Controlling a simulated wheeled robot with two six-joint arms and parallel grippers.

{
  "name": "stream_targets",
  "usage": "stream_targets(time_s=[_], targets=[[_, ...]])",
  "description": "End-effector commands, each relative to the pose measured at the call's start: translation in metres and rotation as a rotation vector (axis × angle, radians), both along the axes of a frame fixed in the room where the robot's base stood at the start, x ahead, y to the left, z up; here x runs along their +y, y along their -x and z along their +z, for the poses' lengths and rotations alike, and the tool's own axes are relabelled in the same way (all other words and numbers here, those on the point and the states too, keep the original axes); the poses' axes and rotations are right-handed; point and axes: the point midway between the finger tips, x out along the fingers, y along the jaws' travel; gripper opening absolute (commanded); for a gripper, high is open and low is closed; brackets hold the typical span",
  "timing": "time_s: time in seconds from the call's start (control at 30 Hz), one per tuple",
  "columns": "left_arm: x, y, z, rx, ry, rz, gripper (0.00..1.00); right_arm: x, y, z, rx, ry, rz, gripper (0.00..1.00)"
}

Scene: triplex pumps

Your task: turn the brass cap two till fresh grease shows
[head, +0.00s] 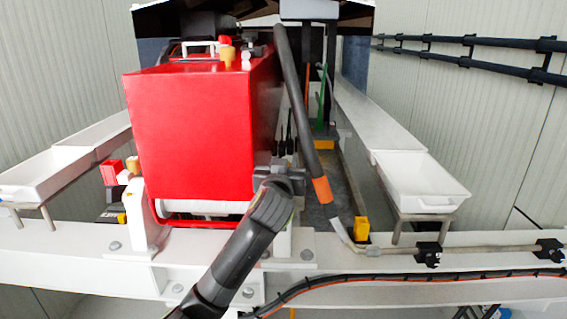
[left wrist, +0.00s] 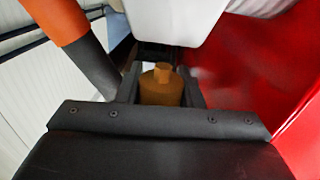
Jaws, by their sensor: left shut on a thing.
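A brass cap (left wrist: 162,86), a stepped cylinder with a narrower top, stands between the two dark fingers of my left gripper (left wrist: 160,88) in the left wrist view. The gripper is shut on it. No number shows on the cap, and no grease can be seen around it. In the head view my left gripper (head: 284,174) is at the lower right edge of the red pump housing (head: 190,130), and it hides the cap there. Another brass cap (head: 132,165) is at the left of the housing, apart from my gripper. My right gripper is in neither view.
A dark hose with an orange band (head: 321,189) runs down close to the right of my gripper. White trays stand at left (head: 40,172) and right (head: 422,184). A white beam (head: 340,277) with a pipe and cables crosses the front. A yellow block (head: 361,229) sits behind it.

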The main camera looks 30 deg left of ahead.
Motion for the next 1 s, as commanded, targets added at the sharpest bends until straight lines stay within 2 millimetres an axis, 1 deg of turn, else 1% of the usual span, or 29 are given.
stream_targets(time_s=[0.4, 0.43, 0.6, 0.87, 1.0], targets=[[-0.0002, -0.0001, 0.0009, -0.003, 0.0, -0.008, 0.1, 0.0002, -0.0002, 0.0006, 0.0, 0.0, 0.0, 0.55], [-0.0002, -0.0001, 0.0009, -0.003, 0.0, -0.008, 0.34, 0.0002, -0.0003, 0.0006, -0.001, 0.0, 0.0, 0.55], [-0.0002, -0.0001, 0.0006, -0.002, 0.0, -0.007, 0.55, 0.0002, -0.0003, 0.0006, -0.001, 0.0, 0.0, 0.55], [-0.0002, 0.0002, 0.0003, -0.001, 0.0, -0.007, 0.55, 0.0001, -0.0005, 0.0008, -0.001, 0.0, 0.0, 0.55], [-0.0038, 0.0064, 0.0008, -0.001, 0.001, -0.008, 0.55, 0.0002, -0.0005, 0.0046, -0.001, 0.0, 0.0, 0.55]])
